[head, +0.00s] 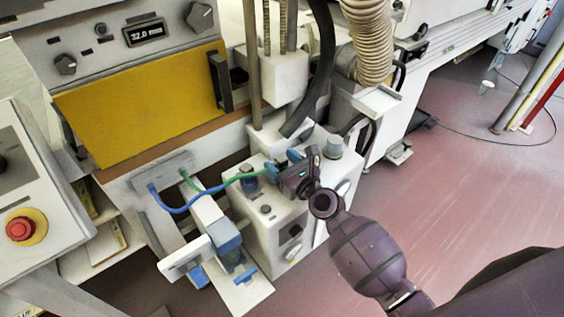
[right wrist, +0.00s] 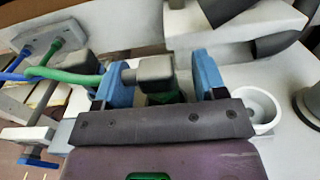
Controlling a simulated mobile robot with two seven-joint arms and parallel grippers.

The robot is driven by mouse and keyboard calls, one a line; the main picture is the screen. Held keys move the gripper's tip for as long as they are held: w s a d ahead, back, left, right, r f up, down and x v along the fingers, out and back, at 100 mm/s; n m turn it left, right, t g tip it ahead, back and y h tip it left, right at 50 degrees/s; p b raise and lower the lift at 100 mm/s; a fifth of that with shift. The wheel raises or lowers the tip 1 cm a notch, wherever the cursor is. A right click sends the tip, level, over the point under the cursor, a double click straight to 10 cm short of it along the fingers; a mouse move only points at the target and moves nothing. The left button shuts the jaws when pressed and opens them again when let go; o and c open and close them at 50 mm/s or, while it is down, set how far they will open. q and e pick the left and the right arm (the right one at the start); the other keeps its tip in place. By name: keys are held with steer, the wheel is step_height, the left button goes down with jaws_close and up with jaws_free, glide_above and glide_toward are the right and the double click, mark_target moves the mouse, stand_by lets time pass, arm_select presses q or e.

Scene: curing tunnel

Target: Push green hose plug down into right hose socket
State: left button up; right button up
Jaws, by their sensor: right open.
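The green hose plug (right wrist: 155,70) is a grey elbow with green below it, joined to the green hose (right wrist: 65,76). My right gripper (right wrist: 165,82) is open, its two blue fingers on either side of the plug. A gap shows between the plug and the right-hand finger. In the head view my right gripper (head: 283,164) is over the white block's top (head: 262,212), at the end of the green hose (head: 215,188). The right hose socket is hidden beneath the plug and gripper, and I cannot tell how deep the plug sits. My left gripper is not in view.
The blue hose (head: 175,209) runs to a dark plug (head: 248,178) left of my gripper. Both hoses leave a grey bracket (head: 163,173). A white ring-shaped cup (right wrist: 262,108) stands close to the right-hand finger. A dark pipe (head: 320,70) rises behind. Open floor (head: 460,190) lies right.

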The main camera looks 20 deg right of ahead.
steer(key=v, duration=1)
steer(key=shift+s+b, duration=0.4)
steer(key=shift+d, duration=0.15)
steer(key=s+d+f+n+g+h, duration=0.3)
steer(key=s+f+n, duration=0.4)
steer(key=n, duration=0.9)
steer(key=s+d+f+n+g+h, duration=0.3)
steer(key=s+f+n, duration=0.3)
steer(key=n, duration=1.1)
steer(key=s, duration=0.4)
steer(key=shift+d+f, duration=0.35)
steer(key=shift+f, duration=0.05)
